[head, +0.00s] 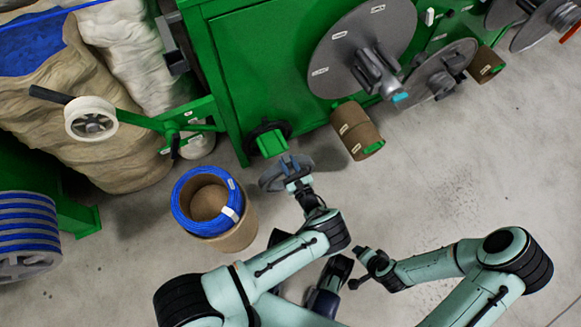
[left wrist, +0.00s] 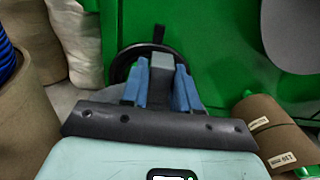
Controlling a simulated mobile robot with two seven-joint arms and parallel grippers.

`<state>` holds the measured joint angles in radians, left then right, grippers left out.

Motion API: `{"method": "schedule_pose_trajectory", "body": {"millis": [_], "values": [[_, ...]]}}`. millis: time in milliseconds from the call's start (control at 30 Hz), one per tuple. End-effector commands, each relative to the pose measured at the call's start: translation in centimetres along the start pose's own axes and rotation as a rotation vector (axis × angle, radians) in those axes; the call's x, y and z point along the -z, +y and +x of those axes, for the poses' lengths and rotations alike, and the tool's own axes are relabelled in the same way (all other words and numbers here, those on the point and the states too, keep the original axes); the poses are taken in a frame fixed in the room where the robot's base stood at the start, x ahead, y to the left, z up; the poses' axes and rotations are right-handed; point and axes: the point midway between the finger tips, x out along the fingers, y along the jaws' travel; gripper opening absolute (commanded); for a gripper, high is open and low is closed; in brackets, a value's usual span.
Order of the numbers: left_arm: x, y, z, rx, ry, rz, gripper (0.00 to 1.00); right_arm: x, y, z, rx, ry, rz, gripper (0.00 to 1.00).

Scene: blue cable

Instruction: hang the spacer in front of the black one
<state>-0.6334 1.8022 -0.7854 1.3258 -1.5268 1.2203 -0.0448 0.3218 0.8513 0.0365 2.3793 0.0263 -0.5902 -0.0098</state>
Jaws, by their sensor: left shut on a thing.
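My left gripper (head: 294,176) is shut on the spacer (head: 270,181), a grey disc, at the front of the green machine. The left wrist view shows my blue fingers (left wrist: 160,88) closed on a grey piece. The black one (head: 285,128) is a dark disc around a green peg (head: 271,144) low on the machine. It also shows in the left wrist view (left wrist: 122,68), behind my fingers. In the head view the spacer is below the peg and apart from it. My right gripper (head: 358,268) is open and empty, low over the floor.
A cardboard drum (head: 241,235) with a blue cable coil (head: 181,205) stands left of my left gripper. A brown roll (head: 357,131) and a large grey disc (head: 335,50) are on the machine to the right. The floor (head: 450,170) at right is clear.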

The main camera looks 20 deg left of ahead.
Motion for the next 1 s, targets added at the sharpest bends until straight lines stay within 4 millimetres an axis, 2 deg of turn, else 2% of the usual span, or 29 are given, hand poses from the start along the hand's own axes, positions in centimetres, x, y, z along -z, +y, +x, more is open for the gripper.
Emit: {"method": "schedule_pose_trajectory", "body": {"millis": [667, 1000], "values": [[-0.1, 0.0, 4.2, -0.001, -0.003, -0.001, 0.00, 1.1, 0.3, 0.9, -0.003, 0.033, 0.003, 0.64], [-0.1, 0.0, 6.2, 0.000, -0.004, 0.000, 0.00, -0.4, 1.5, 1.9, -0.023, -0.012, 0.014, 0.64]]}}
